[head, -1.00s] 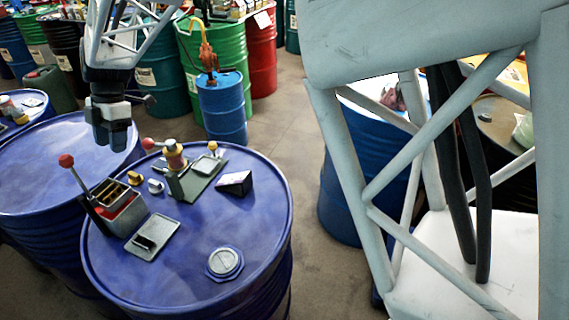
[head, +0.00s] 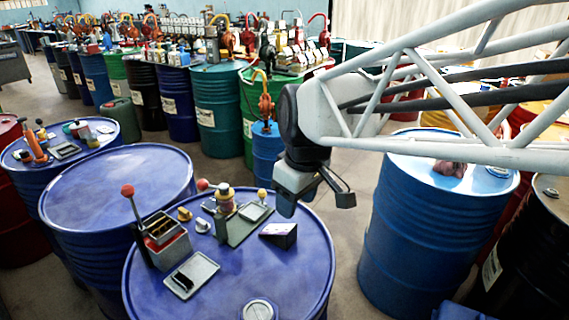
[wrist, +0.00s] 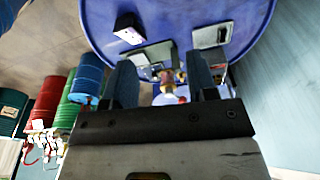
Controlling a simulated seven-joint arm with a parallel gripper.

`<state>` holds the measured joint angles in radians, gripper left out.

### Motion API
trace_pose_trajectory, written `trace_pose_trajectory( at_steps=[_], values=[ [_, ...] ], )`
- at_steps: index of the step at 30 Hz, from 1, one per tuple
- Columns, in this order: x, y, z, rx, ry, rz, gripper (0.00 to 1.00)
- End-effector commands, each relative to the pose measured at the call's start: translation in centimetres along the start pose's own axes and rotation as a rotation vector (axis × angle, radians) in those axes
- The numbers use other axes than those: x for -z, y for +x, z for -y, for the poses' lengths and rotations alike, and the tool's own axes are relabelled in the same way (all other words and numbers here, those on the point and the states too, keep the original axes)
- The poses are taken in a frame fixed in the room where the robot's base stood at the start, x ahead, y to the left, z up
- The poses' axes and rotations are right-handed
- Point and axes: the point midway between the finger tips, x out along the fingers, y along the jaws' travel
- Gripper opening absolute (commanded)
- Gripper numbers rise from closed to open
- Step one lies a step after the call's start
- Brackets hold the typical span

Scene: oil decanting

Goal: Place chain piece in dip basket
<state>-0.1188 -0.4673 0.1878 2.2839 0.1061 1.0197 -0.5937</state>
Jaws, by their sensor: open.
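A grey tray (head: 207,268) lies on the near blue drum with a small dark piece (head: 182,282) on it, which looks like the chain piece. In the wrist view the tray (wrist: 200,38) and dark piece (wrist: 222,33) show at the top right. A grey box with compartments (head: 172,250) and a red-balled lever stands behind the tray; it may be the dip basket, but I cannot be sure. My gripper (head: 316,200) is open and empty near the drum's right rear edge, above and apart from these things. Its fingers (wrist: 163,84) are spread in the wrist view.
The drum top (head: 225,295) also bears a green plate with a jar (head: 225,200), a dark wedge-shaped box (head: 279,232), small brass fittings (head: 184,213) and a round cap (head: 258,310). An empty blue drum top (head: 115,190) is at left. Another blue drum (head: 400,240) stands at right.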

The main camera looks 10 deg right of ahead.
Motion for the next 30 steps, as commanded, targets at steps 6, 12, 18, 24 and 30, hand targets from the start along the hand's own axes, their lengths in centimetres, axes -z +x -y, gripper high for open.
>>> trace_pose_trajectory(
  at_steps=[6,12,18,24,30],
  values=[
    [-7.5,0.2,0.5,-0.085,0.355,-0.036,0.53],
    [-11.7,0.9,1.1,-0.133,0.582,-0.068,0.53],
    [-13.2,1.2,1.3,-0.15,0.667,-0.083,0.53],
    [-13.2,1.2,1.3,-0.15,0.67,-0.083,0.53],
    [-13.2,1.2,1.3,-0.15,0.669,-0.083,0.53]
  ],
)
